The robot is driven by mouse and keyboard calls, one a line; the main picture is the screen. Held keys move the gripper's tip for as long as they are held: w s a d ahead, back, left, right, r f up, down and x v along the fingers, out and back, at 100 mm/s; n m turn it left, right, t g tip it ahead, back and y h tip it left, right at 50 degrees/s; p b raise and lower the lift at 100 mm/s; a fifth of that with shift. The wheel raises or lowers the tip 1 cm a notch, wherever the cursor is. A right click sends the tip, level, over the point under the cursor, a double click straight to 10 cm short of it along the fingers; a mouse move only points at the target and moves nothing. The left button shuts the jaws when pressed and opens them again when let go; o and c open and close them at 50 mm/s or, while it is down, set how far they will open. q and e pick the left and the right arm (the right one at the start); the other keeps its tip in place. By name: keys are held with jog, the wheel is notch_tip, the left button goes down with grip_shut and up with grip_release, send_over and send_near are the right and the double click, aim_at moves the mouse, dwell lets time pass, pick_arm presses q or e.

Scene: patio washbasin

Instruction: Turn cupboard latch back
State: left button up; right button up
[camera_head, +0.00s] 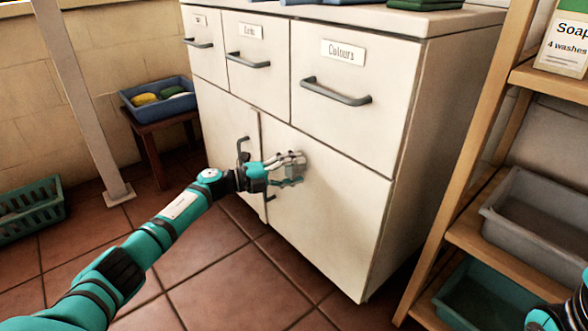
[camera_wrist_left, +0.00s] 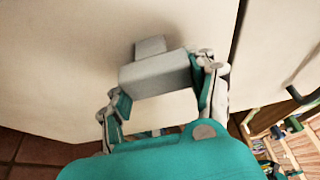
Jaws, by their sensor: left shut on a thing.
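The cupboard latch (camera_wrist_left: 155,73) is a pale grey block on the cream cupboard door (camera_head: 335,205). In the left wrist view it sits between the fingers of my left gripper (camera_wrist_left: 160,90). In the head view my left gripper (camera_head: 288,168) is at the upper left part of the right-hand door, shut on the latch. The gripper's fingers largely cover the latch in that view. A dark bar handle (camera_head: 243,150) stands upright on the left-hand door. My right gripper is not in view; only a part of my right arm shows at the lower right edge.
Drawers with dark handles (camera_head: 336,92) sit above the doors. A wooden shelf (camera_head: 535,82) with a grey tub (camera_head: 535,225) stands close on the right. A stool with a blue crate (camera_head: 158,112) is at the left. The tiled floor (camera_head: 215,285) in front is clear.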

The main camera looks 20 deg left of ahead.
pick_arm(q)
jog(key=o, duration=1.2)
jog(key=shift+c, duration=0.2)
jog(key=v, duration=1.2)
